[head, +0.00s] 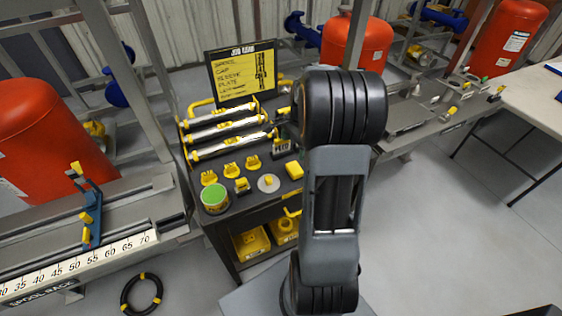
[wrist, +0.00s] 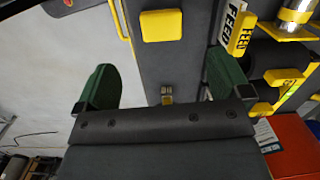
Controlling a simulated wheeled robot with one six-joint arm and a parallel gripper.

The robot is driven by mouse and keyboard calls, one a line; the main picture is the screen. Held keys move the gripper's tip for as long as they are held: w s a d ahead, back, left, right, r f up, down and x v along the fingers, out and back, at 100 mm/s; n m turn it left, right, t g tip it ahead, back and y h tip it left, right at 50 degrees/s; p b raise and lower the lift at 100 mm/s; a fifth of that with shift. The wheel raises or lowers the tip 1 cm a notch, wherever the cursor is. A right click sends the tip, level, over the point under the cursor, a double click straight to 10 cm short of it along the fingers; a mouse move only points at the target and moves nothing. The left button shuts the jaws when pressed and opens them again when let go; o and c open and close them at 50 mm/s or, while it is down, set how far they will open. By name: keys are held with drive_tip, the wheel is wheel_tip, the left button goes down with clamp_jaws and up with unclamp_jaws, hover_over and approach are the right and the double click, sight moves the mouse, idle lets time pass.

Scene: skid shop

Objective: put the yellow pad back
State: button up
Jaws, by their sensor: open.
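The yellow pad (head: 293,170) is a small rounded square block at the right edge of the dark cart top (head: 240,212). In the wrist view the yellow pad (wrist: 161,25) lies flat on the dark surface, ahead of my gripper. My gripper (wrist: 162,84) is open, its two green fingers wide apart with nothing between them. The pad is beyond the fingertips, roughly in line with the gap, and apart from both fingers. In the head view my arm hides the gripper.
A block marked FEED (wrist: 236,28) stands right of the pad. A silver disc with a yellow knob (head: 268,184), a green-topped can (head: 215,198) and several yellow parts share the cart top. Silver rollers (head: 228,132) and a sign board (head: 241,73) are behind. Floor (head: 440,230) at right is clear.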

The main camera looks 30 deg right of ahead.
drive_tip(key=s+a+r+n+t, duration=0.1)
drive_tip(key=s+a+r+n, duration=0.2)
drive_tip(key=a+n, duration=0.3)
drive_tip(key=s+a+r+n+t, duration=0.1)
drive_tip(key=s+a+r+n, duration=0.1)
drive_tip(key=s+a+n, duration=0.3)
drive_tip(key=s+a+r+n+t+h, duration=0.1)
drive_tip(key=s+a+r+n, duration=0.2)
drive_tip(key=a+n, duration=0.4)
drive_tip(key=s+a, duration=0.1)
drive_tip(key=a, duration=0.1)
drive_tip(key=shift+a+r+n+t, duration=0.3)
drive_tip(key=shift+r, duration=0.05)
